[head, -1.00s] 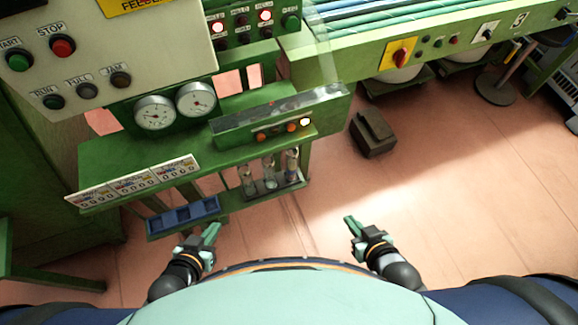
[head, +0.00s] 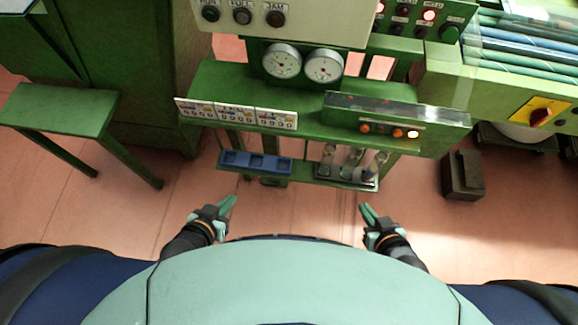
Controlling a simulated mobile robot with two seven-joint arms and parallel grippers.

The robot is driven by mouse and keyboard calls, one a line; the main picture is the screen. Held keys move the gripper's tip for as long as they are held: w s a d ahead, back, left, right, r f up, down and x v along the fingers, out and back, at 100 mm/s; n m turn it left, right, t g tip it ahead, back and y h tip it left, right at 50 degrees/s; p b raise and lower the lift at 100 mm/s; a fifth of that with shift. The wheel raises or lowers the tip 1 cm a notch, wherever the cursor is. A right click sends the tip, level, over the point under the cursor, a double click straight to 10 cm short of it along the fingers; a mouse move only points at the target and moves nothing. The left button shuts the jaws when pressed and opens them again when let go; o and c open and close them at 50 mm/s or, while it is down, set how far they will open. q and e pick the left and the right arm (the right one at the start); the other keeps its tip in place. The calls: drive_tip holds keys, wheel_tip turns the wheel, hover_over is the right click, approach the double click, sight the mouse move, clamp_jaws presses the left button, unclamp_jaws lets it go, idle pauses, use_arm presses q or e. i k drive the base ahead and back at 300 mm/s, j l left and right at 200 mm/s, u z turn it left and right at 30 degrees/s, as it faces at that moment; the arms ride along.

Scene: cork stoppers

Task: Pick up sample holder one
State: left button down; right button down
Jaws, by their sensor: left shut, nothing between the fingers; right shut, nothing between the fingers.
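Three glass sample holders stand in a dark rack (head: 345,183) on the low green shelf: a left one (head: 327,158), a middle one (head: 351,160) and a right one (head: 376,164), which looks tilted. No number is readable on them, so I cannot tell which is sample holder one. My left gripper (head: 230,203) is shut and empty, below and in front of a blue tray. My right gripper (head: 367,211) is shut and empty, in front of the rack and apart from it.
The blue compartmented tray (head: 255,163) sits left of the rack. A green console with two gauges (head: 283,61) overhangs the shelf. A green bench (head: 60,108) stands left, a dark box (head: 462,175) on the floor right. The floor between my grippers is clear.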

sight(381, 158)
drive_tip(key=z, duration=0.9)
